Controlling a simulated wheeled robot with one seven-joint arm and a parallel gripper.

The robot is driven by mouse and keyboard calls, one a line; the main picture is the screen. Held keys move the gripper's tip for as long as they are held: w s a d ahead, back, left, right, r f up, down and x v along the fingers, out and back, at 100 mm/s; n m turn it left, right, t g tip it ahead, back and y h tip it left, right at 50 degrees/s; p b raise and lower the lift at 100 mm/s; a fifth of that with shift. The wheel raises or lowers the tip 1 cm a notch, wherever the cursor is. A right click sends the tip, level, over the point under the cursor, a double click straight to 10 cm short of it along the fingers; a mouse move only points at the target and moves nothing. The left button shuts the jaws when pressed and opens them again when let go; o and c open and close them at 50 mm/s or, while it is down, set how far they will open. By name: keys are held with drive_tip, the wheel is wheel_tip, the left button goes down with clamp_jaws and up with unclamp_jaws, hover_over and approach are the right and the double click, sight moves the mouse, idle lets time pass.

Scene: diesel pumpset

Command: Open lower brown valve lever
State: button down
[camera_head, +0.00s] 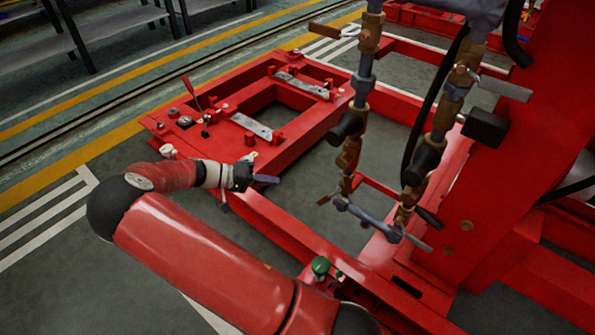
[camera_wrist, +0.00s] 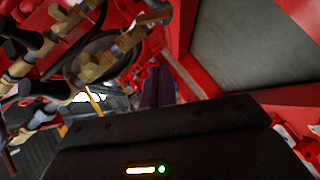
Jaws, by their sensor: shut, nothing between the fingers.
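Two vertical pipes with brass valve bodies hang at the right of the middle in the head view. A small brown lever (camera_head: 327,199) sticks out to the left from the lower brass valve (camera_head: 346,184) of the left pipe. My gripper (camera_head: 268,180) is left of this lever, apart from it, with its fingers shut and empty, pointing right. In the wrist view the shut dark fingers (camera_wrist: 158,88) show in the middle. The brass valves and pipes (camera_wrist: 85,68) fill the upper left there; I cannot tell which lever is the lower brown one.
A brown upper lever (camera_head: 325,30) and a grey lever (camera_head: 502,86) sit higher on the pipes. A grey lever (camera_head: 417,242) is low on the right pipe. The red frame (camera_head: 275,225) runs beneath my gripper. Open floor lies between frame and pipes.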

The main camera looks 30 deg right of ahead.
sight(329, 196)
drive_tip(key=s+d+f, duration=0.5)
drive_tip(key=s+d, duration=0.1)
drive_tip(key=d, duration=0.3)
drive_tip(key=shift+s+d+f+m, duration=0.15)
drive_tip(key=shift+s+d+m, duration=0.15)
drive_tip(key=shift+s, duration=0.1)
drive_tip(key=shift+f, duration=0.15)
drive_tip(key=shift+s+f+g+b, duration=0.1)
drive_tip(key=shift+s+g+b, duration=0.05)
drive_tip(key=shift+g+b, duration=0.15)
